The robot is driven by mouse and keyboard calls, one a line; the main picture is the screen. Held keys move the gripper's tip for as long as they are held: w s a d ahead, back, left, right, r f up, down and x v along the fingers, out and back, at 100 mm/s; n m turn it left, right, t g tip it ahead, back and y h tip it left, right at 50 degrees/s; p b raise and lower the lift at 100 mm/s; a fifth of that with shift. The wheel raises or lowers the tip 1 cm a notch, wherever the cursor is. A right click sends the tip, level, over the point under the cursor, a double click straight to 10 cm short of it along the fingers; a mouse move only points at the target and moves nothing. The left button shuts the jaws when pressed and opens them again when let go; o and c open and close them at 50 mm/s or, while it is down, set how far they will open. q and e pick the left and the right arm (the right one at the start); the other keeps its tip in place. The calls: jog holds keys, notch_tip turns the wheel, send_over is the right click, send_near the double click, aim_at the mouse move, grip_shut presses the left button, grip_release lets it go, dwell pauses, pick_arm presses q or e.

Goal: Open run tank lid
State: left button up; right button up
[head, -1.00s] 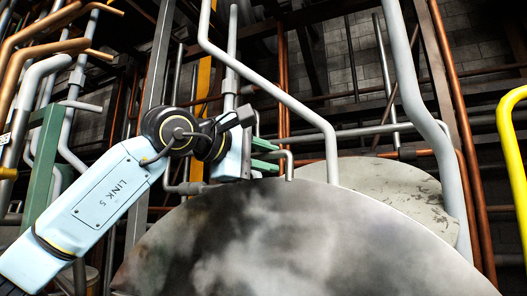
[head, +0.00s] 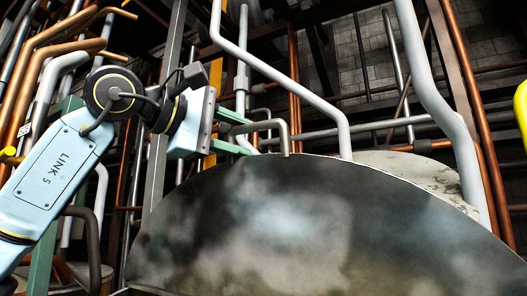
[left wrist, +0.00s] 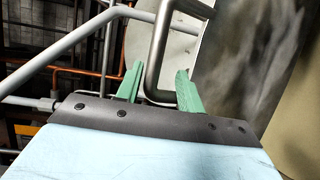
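The run tank lid (head: 330,220) is a large grey, mottled metal disc across the lower head view. A bent grey metal handle (head: 284,136) stands at its upper edge; the same handle (left wrist: 156,58) shows in the left wrist view. My left gripper (head: 243,134) has green fingers pointing right at the handle's left end. In the left wrist view, my left gripper (left wrist: 158,84) is open, with the handle between its spread fingers. I cannot tell whether either finger touches it. My right gripper is not in view.
A second pale disc (head: 415,170) lies behind the lid. A bent grey pipe (head: 300,88) passes close above the lid's edge, and a thicker pipe (head: 440,110) runs down at right. Copper pipes (head: 50,50) crowd the left. A yellow pipe (head: 521,110) is at the right edge.

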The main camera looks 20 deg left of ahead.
pick_arm(q)
jog(key=s, duration=0.1)
jog(key=s+a+r, duration=0.1)
jog(key=s, duration=0.1)
jog(key=shift+a, duration=0.2)
jog(key=shift+w+r, duration=0.1)
jog(key=shift+w, duration=0.05)
